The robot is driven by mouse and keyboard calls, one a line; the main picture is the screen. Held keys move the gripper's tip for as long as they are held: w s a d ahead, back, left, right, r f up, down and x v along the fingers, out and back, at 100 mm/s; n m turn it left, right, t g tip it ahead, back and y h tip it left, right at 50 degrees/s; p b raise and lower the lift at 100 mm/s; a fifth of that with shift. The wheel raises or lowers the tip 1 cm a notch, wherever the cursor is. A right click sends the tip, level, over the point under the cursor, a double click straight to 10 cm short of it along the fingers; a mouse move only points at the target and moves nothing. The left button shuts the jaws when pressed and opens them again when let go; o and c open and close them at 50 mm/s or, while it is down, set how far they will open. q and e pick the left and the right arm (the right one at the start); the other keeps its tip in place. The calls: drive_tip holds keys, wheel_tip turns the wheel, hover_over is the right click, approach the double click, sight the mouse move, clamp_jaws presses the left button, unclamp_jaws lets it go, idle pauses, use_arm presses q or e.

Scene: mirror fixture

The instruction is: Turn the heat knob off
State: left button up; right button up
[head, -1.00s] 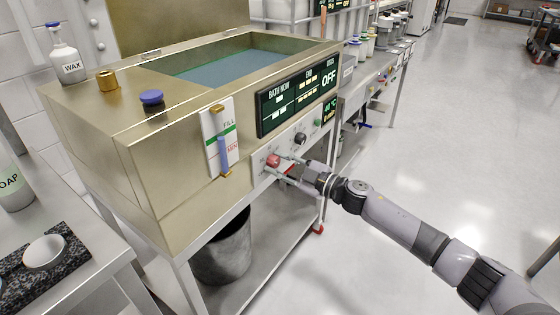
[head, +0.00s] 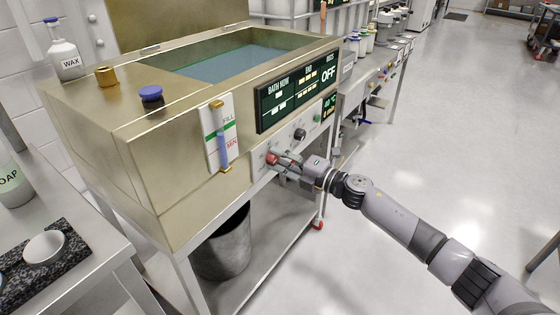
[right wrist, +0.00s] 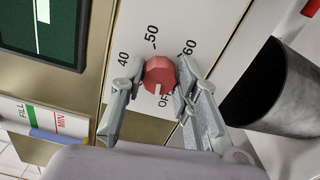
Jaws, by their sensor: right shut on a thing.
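The red heat knob (head: 272,158) is on the front control panel of the metal bath. In the right wrist view the knob (right wrist: 159,73) sits among the marks 40, 50, 60 and OFF, and its white pointer line faces the OFF mark. My right gripper (head: 279,160) is at the panel. In the right wrist view its two fingers (right wrist: 158,82) are closed on either side of the red knob. Part of the OFF lettering is hidden behind a finger. My left gripper is not in view.
A black knob (head: 299,136) and a green button (head: 317,119) are on the same panel. The display (head: 297,92) above reads OFF at its right. The fill gauge (head: 221,135) is to the left. A grey bin (head: 224,252) stands below.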

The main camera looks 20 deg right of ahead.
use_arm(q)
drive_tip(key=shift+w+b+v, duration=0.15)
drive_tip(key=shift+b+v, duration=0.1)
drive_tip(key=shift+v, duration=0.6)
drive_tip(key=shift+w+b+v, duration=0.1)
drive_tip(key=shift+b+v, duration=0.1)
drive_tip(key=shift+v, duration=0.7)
use_arm(e)
drive_tip(key=shift+n, duration=2)
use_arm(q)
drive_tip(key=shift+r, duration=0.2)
use_arm(e)
drive_tip(key=o, duration=1.2)
drive_tip(key=shift+c, duration=0.2)
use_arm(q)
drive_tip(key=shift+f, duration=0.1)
use_arm(e)
drive_tip(key=shift+s, duration=0.1)
drive_tip(key=v, duration=1.2)
